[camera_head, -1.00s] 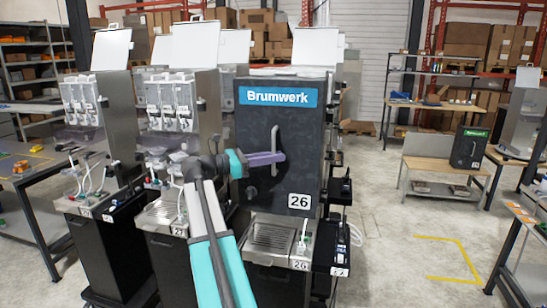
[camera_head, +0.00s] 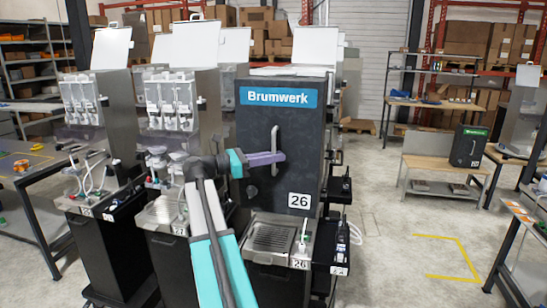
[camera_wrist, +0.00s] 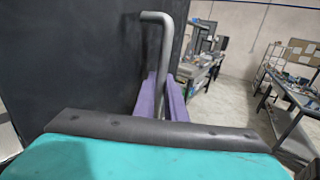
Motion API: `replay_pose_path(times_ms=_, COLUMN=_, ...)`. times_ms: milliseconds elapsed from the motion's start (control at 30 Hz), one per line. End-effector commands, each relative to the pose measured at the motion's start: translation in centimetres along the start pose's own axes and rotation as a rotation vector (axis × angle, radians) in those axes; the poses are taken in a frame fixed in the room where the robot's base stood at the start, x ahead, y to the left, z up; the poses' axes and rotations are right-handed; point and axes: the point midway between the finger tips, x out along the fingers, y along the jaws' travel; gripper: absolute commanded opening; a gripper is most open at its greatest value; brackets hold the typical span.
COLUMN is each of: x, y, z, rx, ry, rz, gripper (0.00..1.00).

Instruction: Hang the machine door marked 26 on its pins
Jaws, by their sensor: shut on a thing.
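The dark door with the blue Brumwerk sign and the number 26 (camera_head: 255,188) stands upright in front of the machine marked 26 (camera_head: 268,284), above its drip tray (camera_head: 272,236). My gripper (camera_head: 279,157) comes from the left and its purple fingers are shut on the door's grey bar handle (camera_head: 275,136). In the wrist view the bent handle (camera_wrist: 157,35) stands between the fingers (camera_wrist: 165,98), beside the black door face (camera_wrist: 70,65). The pins and the door's hinge edge cannot be made out; the door hides most of the machine's front.
Open machines (camera_head: 178,100) with clear canisters and hoses stand close on the left. Black side brackets (camera_head: 341,190) and a bottle sit right of the door. A bench (camera_head: 436,170) with a green-labelled door (camera_head: 468,147) stands at the right. The floor between is clear.

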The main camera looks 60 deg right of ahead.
Motion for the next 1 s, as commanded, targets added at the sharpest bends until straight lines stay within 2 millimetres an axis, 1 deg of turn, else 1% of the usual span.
replay_pose_path(times_ms=33, x=0.11, y=0.08, z=0.28, rx=0.004, ry=-0.005, rz=0.001, gripper=0.0)
replay_pose_path(times_ms=400, x=0.18, y=0.12, z=0.18, rx=0.004, ry=-0.004, rz=0.001, gripper=0.0)
replay_pose_path(times_ms=433, x=0.19, y=0.12, z=0.17, rx=0.004, ry=-0.004, rz=0.001, gripper=0.12)
replay_pose_path(times_ms=533, x=0.18, y=0.11, z=0.14, rx=0.003, ry=-0.003, rz=0.001, gripper=0.29)
replay_pose_path(times_ms=567, x=0.18, y=0.11, z=0.12, rx=0.003, ry=-0.003, rz=0.001, gripper=0.32)
replay_pose_path(times_ms=1000, x=-0.01, y=0.13, z=-0.36, rx=-0.003, ry=0.005, rz=0.001, gripper=0.32)
